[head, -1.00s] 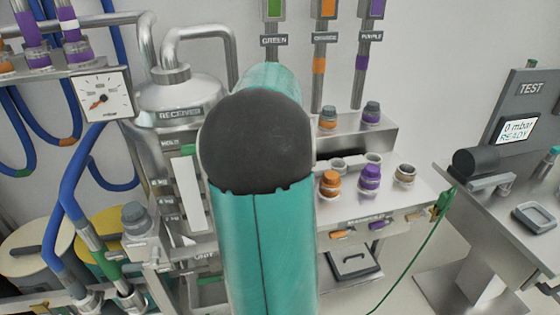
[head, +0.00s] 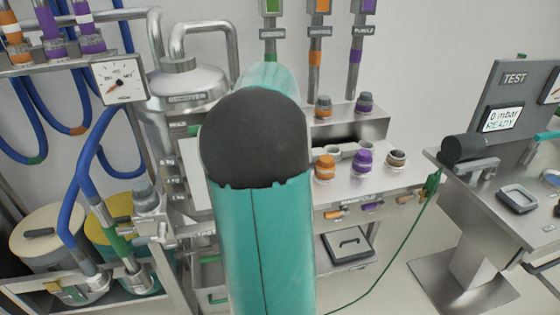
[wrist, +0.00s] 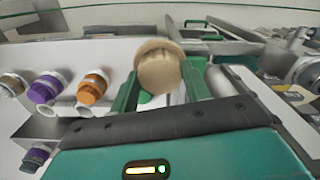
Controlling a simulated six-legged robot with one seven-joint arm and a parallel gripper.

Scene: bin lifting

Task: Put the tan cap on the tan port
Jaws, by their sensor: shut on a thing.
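My gripper (wrist: 160,78) shows in the wrist view, its green fingers closed around the tan cap (wrist: 158,68). The cap is round with a wider rim at its top, held up above the bench surface. In the head view my own arm hides the gripper and the cap. The tan port (head: 397,158) is at the right end of the row on the white bench, right of the orange and purple caps. What seems to be the same port is at the left edge of the wrist view (wrist: 13,83), well apart from the gripper.
The orange cap (head: 325,166) and purple cap (head: 363,162) stand beside the tan port. A test station (head: 513,80) stands at right. A green cable hangs between.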

